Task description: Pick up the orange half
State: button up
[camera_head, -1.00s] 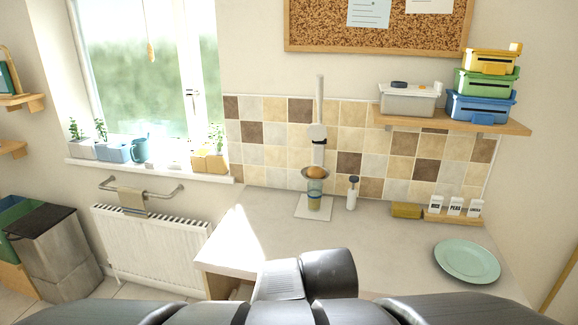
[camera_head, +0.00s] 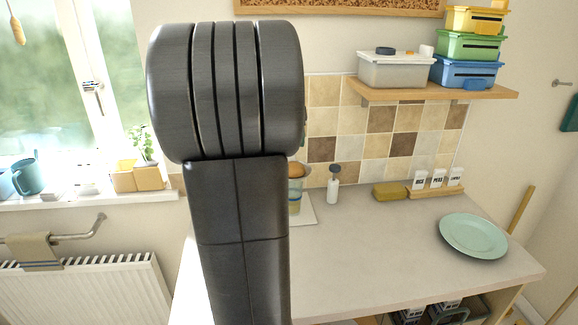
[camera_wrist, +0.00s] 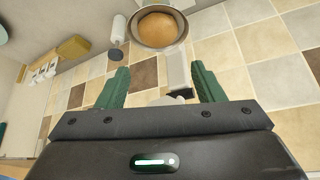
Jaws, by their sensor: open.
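The orange half (camera_wrist: 158,30) sits in a round metal dish (camera_wrist: 184,41) at the top of the wrist view, rounded brown-orange side showing. In the head view the orange half (camera_head: 297,170) is partly hidden behind my arm, above a clear container (camera_head: 296,197) on a white board (camera_head: 306,211). My gripper (camera_wrist: 160,82) is open and empty in the wrist view, its two green fingers spread apart. The orange half lies beyond the fingertips and apart from them.
A soap bottle (camera_head: 333,187) stands right of the container. A yellow sponge (camera_head: 389,192), a rack of labelled jars (camera_head: 437,183) and a green plate (camera_head: 474,236) are farther right. A shelf (camera_head: 430,94) with boxes hangs above. The counter's middle is clear.

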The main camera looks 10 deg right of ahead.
jog(key=p+x, duration=0.2)
jog(key=x, duration=1)
jog(key=shift+d+f, duration=0.1)
jog(key=shift+f, duration=0.15)
jog(key=c, duration=0.7)
jog(key=shift+s, duration=0.1)
